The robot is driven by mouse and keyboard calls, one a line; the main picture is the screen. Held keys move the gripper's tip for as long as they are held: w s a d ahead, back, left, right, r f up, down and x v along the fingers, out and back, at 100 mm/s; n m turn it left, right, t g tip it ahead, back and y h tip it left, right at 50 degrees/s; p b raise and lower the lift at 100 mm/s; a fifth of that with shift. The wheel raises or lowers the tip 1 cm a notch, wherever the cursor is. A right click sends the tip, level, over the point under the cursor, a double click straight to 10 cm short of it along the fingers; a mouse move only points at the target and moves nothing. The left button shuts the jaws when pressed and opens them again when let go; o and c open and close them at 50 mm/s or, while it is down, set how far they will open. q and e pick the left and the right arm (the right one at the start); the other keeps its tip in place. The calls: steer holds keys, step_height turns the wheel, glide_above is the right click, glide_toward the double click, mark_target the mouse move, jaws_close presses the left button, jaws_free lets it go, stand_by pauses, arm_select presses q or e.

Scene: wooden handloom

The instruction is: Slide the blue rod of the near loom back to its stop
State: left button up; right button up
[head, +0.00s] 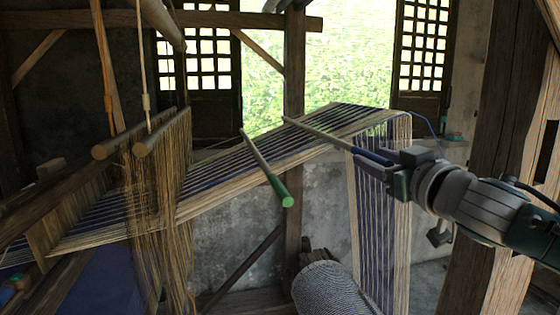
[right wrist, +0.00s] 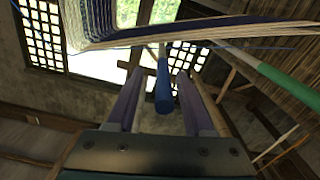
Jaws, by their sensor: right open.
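The blue rod's grey shaft (head: 322,134) lies across the warp near the cloth's high fold in the head view. Its blue handle (right wrist: 163,92) points toward my palm in the right wrist view. My right gripper (head: 358,153) comes in from the right at the handle end. In the right wrist view the gripper (right wrist: 162,82) is open, with one finger on each side of the blue handle and visible gaps between. In the head view the fingers partly hide the handle. My left gripper is not in view.
A second rod with a green handle (head: 280,190) lies left of it, and the green handle also shows in the right wrist view (right wrist: 285,82). Striped warp (head: 230,165) slopes across the loom. A wooden post (head: 293,80) stands behind; a cloth roll (head: 330,288) is below.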

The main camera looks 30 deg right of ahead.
steer(key=v, duration=0.8)
steer(key=shift+s+b, duration=0.3)
steer(key=shift+s, duration=0.1)
steer(key=w+m+p, duration=0.1)
steer(key=w, duration=0.2)
steer(key=w+d+m+p, duration=0.1)
steer(key=w+m, duration=0.1)
steer(key=w, duration=0.1)
steer(key=w+d+m+p, duration=0.1)
steer(key=w, duration=0.3)
steer(key=shift+m, duration=0.3)
steer(key=shift+c, duration=0.4)
steer(key=c, duration=0.7)
jaws_close()
